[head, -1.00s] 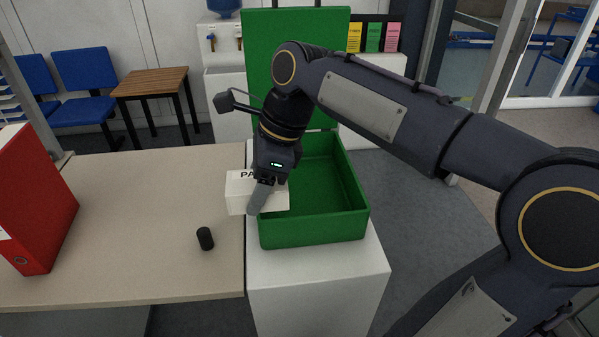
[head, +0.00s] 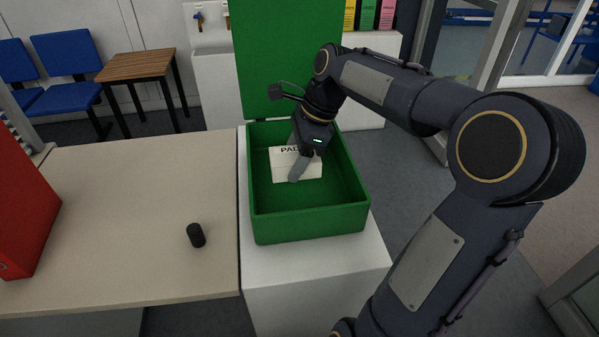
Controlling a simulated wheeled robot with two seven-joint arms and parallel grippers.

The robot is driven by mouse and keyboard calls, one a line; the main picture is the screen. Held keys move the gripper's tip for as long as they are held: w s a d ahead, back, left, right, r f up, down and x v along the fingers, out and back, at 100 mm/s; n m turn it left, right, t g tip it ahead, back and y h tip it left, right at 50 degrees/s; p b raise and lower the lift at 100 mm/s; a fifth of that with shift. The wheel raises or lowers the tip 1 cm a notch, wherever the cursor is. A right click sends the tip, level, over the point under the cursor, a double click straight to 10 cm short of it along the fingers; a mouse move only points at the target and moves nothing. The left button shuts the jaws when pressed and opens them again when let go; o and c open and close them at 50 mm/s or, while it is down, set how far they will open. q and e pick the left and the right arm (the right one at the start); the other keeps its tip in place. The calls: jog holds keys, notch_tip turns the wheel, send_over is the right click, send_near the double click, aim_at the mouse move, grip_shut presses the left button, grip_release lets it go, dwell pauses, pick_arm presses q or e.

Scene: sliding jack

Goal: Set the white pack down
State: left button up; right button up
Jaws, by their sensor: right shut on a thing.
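The white pack (head: 310,168), with dark lettering partly hidden, is within the open green box. My right gripper (head: 297,172) is shut on the white pack from above. One finger shows across its near face. I cannot tell whether the pack touches the box floor. The green box (head: 310,226) stands on a white pedestal with its lid (head: 285,60) raised at the back. My left gripper is out of view.
A beige table (head: 130,210) adjoins the pedestal (head: 315,285) on the left. A small black cylinder (head: 196,235) and a red binder (head: 25,215) stand on it. The middle of the table is clear. The box walls surround the pack.

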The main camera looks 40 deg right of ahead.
aim_at(300, 184)
jog(key=shift+w+d+f, duration=0.2)
jog(key=shift+d+f, duration=0.45)
jog(key=shift+f, duration=0.2)
jog(key=shift+d+f, duration=0.2)
jog(key=shift+f, duration=1.55)
jog(key=shift+f+b, duration=0.1)
jog(key=shift+b, duration=0.2)
jog(key=o, duration=1)
jog(key=p+v, duration=0.2)
jog(key=v, duration=1)
